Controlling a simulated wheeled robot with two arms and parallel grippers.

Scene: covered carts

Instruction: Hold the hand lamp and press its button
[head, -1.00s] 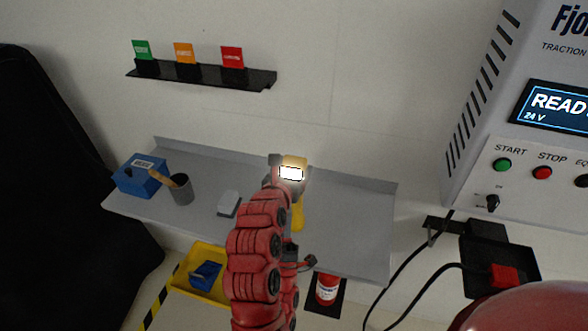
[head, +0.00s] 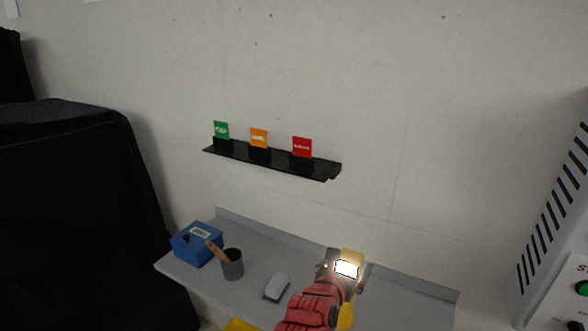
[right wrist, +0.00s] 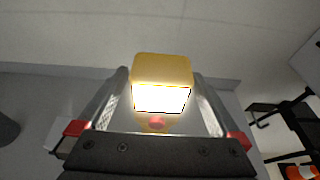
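The yellow hand lamp (head: 352,256) is at the end of my right arm in the head view, above the grey shelf. Its front panel glows bright white. My right gripper (head: 341,264) is shut on it. In the right wrist view the hand lamp (right wrist: 162,68) sits between the two fingers of the right gripper (right wrist: 160,82), with the glowing panel facing the camera. A red button (right wrist: 156,122) shows just below the panel, and nothing visible touches it. The lower part of the lamp is partly hidden by my arm in the head view. My left gripper is not in view.
The grey shelf (head: 400,302) holds a blue box (head: 196,244), a dark cup (head: 232,266) with a brown-handled tool, and a light grey block (head: 277,287). A black rack (head: 318,170) with green, orange and red cards is on the wall above. A machine stands at right.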

